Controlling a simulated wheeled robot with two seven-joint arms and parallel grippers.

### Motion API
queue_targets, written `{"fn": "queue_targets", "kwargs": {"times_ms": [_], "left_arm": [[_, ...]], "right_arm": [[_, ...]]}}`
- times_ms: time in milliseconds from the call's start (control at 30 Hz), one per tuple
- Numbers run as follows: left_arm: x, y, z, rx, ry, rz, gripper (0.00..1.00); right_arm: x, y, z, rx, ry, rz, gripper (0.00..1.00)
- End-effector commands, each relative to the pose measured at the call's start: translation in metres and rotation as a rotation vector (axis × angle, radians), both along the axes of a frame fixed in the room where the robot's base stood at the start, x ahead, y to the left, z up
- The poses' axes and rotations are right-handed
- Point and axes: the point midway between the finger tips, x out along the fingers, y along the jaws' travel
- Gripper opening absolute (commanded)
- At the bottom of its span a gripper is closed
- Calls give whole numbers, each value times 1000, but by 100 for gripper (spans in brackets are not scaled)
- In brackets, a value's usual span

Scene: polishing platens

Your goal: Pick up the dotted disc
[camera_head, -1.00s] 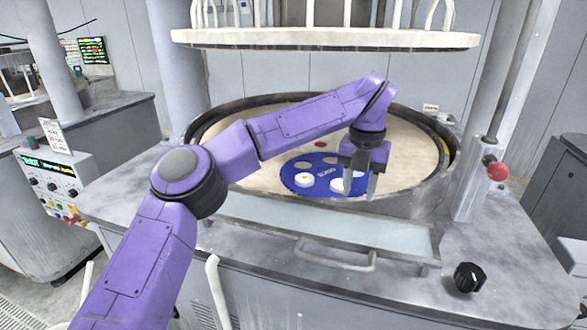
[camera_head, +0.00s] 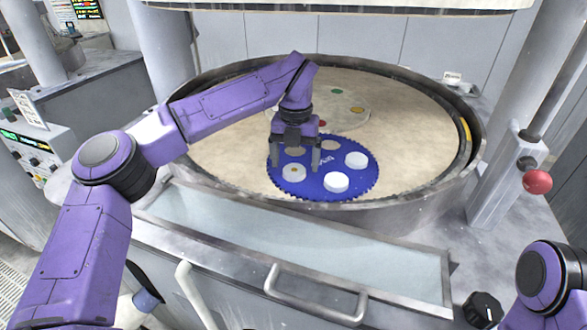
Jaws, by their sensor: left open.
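The dotted disc (camera_head: 294,172) is a small white disc with a yellowish dot at its centre. It lies in the front left part of a blue toothed carrier (camera_head: 312,190) on the tan platen (camera_head: 400,150). My left gripper (camera_head: 295,166) points down over that part of the carrier, fingers apart, one on each side of the disc in the picture. Nothing shows between the fingertips. I cannot tell how high the tips are above the disc. My right gripper is out of view.
Two plain white discs (camera_head: 336,182) (camera_head: 356,160) sit in the carrier's right side; two other round places there look empty. A pale plate (camera_head: 345,112) with coloured dots lies behind. A raised dark rim (camera_head: 468,160) surrounds the platen. A red knob (camera_head: 537,182) stands at right.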

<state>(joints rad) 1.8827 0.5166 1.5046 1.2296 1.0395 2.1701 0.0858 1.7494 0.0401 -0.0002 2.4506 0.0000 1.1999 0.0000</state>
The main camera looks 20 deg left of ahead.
Motion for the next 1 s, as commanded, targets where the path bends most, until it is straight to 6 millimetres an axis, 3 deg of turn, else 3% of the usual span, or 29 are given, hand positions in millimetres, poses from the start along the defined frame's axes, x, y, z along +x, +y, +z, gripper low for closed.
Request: {"fn": "queue_targets", "kwargs": {"times_ms": [133, 367, 567, 600, 1000], "left_arm": [[-1, 1, -19, -2, 2, 1, 89], [-1, 1, -24, 0, 3, 3, 89], [-1, 1, -25, 0, 4, 2, 29], [-1, 1, -25, 0, 5, 2, 25], [-1, 1, -19, 1, 3, 2, 25]], "right_arm": [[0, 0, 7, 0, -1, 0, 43], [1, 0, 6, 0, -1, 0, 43], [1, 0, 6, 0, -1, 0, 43], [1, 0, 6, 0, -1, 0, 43], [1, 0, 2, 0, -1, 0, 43]]}}
